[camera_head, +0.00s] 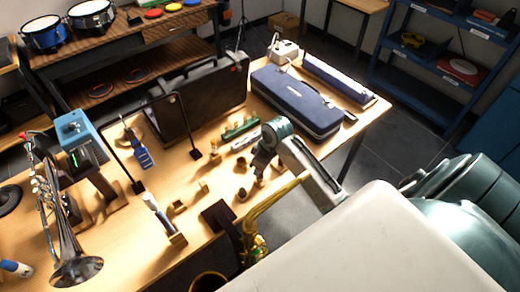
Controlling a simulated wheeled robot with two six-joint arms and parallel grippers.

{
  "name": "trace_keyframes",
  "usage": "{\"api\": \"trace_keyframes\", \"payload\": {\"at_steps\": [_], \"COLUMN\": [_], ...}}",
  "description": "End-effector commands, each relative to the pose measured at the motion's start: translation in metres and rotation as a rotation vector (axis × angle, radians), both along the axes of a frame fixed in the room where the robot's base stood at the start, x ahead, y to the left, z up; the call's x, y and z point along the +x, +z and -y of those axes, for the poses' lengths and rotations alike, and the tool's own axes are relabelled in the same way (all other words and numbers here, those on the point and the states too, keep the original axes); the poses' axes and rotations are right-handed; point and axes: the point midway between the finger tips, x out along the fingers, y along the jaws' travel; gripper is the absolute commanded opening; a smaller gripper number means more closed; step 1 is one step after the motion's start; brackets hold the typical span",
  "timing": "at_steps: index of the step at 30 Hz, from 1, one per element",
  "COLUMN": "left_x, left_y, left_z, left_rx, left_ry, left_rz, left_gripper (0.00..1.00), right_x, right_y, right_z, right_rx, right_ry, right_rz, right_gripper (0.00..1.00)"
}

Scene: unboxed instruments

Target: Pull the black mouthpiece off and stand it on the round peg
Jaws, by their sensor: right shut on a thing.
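A brass saxophone (250,243) stands at the table's front edge, and its curved neck rises to the right until my right arm hides its end. My right gripper (259,171) is dark and points down over the table, left of the neck's end. It is shut on a small dark thing, which I take to be the black mouthpiece; the jaws hide most of it. Small wooden blocks and stubs stand just left of the gripper, one of them a short round piece (241,195). I cannot tell which is the round peg. My left gripper is out of view.
A silver trumpet (70,245) stands at the left. A black open case (205,95) and a blue case (297,103) lie behind. A thin black frame stands mid-table. A green block (240,128) lies behind the gripper. My own arm covers the lower right.

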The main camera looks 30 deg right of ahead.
Motion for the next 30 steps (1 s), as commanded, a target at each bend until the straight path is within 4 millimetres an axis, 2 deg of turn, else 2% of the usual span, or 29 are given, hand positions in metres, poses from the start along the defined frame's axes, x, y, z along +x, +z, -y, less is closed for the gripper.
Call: {"api": "trace_keyframes", "payload": {"at_steps": [6,30], "left_x": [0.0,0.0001], "left_y": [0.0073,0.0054], "left_z": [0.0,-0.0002], "left_rx": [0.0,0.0], "left_ry": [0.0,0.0], "left_rz": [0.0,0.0], "left_gripper": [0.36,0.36], "right_x": [0.0,0.0], "right_y": [0.0012,-0.0065], "right_z": [0.0,0.0001], "right_rx": [-0.003,-0.003], "right_ry": [0.0,0.0], "right_rz": [0.001,0.001], "right_gripper": [0.0,0.0]}}
